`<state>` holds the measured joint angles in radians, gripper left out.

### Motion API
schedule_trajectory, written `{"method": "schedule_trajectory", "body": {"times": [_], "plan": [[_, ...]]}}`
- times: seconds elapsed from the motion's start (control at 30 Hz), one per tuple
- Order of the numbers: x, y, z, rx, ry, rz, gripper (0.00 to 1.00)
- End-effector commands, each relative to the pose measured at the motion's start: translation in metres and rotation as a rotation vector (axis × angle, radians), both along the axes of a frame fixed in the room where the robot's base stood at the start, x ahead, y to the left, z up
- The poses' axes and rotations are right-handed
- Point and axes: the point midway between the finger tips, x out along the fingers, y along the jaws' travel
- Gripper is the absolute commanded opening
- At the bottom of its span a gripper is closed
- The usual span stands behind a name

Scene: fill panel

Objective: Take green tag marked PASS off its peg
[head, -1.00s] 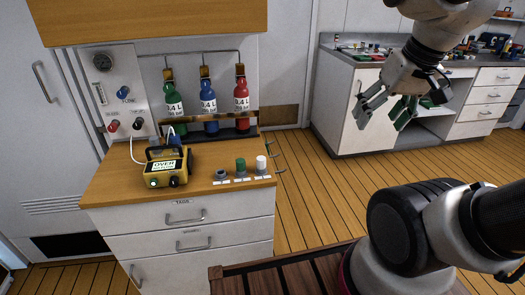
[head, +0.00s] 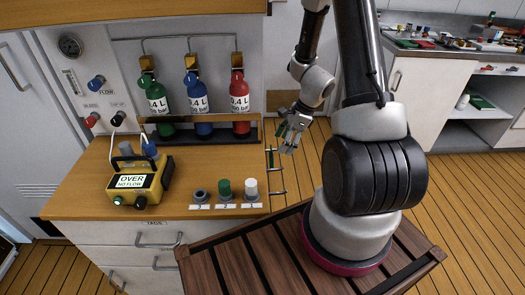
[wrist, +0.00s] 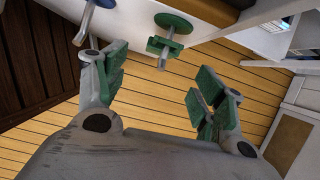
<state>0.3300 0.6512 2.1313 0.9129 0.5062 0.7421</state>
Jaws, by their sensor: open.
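My gripper (head: 291,130) is open and empty, just off the right side of the cabinet. In the wrist view, its two green-padded fingers (wrist: 163,88) are spread apart with only floor visible between them. Beyond the fingertips, a green tag (wrist: 176,23) hangs on a metal peg at the top centre. No lettering is readable, so I cannot tell which is marked PASS. In the head view, the pegs (head: 277,192) stick out from the cabinet's right side.
The wooden counter (head: 85,195) holds a yellow meter (head: 137,183) reading OVER, NO FLOW. Green, blue and red bottles (head: 192,100) stand in a rack behind. Three small caps (head: 224,187) line the front right.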

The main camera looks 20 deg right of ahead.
Motion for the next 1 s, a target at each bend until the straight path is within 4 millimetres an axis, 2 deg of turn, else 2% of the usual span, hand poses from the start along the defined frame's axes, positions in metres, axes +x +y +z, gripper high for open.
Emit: {"method": "schedule_trajectory", "body": {"times": [0.03, 0.27, 0.63, 0.93, 1.0], "plan": [[-0.001, -0.001, -0.009, 0.005, 0.015, -0.027, 0.7], [0.002, 0.005, -0.033, 0.009, 0.027, -0.054, 0.7], [0.008, 0.032, -0.077, 0.009, 0.026, -0.051, 0.7], [0.01, 0.035, -0.083, 0.008, 0.024, -0.05, 0.7], [0.01, 0.034, -0.083, 0.008, 0.024, -0.05, 0.59]]}}
